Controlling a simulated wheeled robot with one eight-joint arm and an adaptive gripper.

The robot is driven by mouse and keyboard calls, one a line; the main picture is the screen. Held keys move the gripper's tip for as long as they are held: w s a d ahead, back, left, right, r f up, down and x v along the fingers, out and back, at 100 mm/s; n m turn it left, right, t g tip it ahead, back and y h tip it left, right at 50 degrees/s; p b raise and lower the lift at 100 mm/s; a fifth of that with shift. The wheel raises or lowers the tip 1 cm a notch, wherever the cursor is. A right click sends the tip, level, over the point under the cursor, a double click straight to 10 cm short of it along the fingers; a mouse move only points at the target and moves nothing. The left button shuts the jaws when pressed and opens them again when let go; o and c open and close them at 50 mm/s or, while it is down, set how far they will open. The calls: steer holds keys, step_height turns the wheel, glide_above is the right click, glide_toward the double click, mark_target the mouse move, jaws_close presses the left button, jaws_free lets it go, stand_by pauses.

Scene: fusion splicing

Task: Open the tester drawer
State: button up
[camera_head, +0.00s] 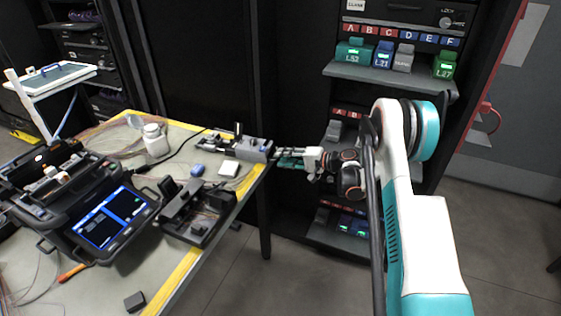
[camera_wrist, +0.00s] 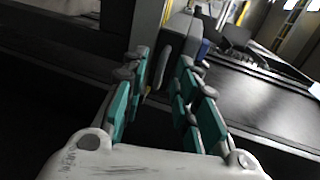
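A grey box-like device, which looks like the tester (camera_head: 255,150), sits at the right edge of the work table. It also shows in the wrist view as a grey body (camera_wrist: 182,35) beyond my fingers. A rounded grey piece, perhaps the drawer handle (camera_wrist: 165,65), shows in the gap between the fingertips. My gripper (camera_head: 281,157) is just right of the device, pointing at it. In the wrist view the green-padded fingers of my gripper (camera_wrist: 166,75) are apart, with a gap between them. Whether they touch the handle cannot be told. The drawer itself is not clearly visible.
The work table (camera_head: 185,270) holds a splicer case with a lit screen (camera_head: 110,217), a black fixture (camera_head: 195,212), a white bottle (camera_head: 155,139) and a blue mouse-like item (camera_head: 197,170). A rack with labelled modules (camera_head: 393,70) stands behind my arm. Floor is free right of the table.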

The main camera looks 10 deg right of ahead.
steer(key=shift+x, duration=0.95)
jaws_close()
steer(key=s+d, duration=0.3)
steer(key=d, duration=0.3)
steer(key=shift+s, duration=0.2)
jaws_free()
steer(key=shift+a+f, duration=0.1)
steer(key=v, duration=1.2)
